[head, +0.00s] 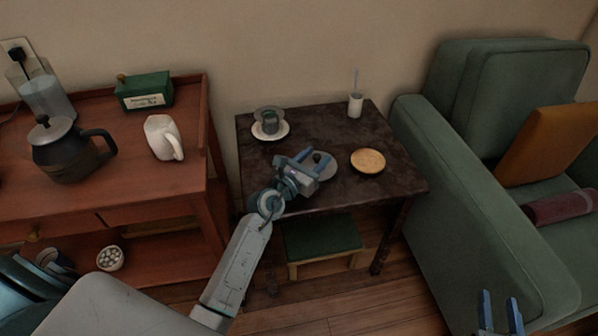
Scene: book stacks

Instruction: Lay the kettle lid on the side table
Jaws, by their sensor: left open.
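A round grey lid with a dark knob (328,171) lies flat on the dark side table (350,192), near its front middle. My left gripper (313,157) is open over the lid, its blue fingers apart near the knob. It partly covers the lid, and I cannot tell whether it touches it. A dark kettle-like pot (66,152) with a black handle stands on the wooden cabinet at left; a knobbed top shows on it. My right gripper (500,312) is open and empty at the bottom right, in front of the green armchair.
The side table also holds a cup on a saucer (283,130), a white cup with a stick (355,105) and a round tan disc (368,160). A white pitcher (160,137) and green box (145,90) stand on the cabinet (150,188). A green stool (322,236) is under the table.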

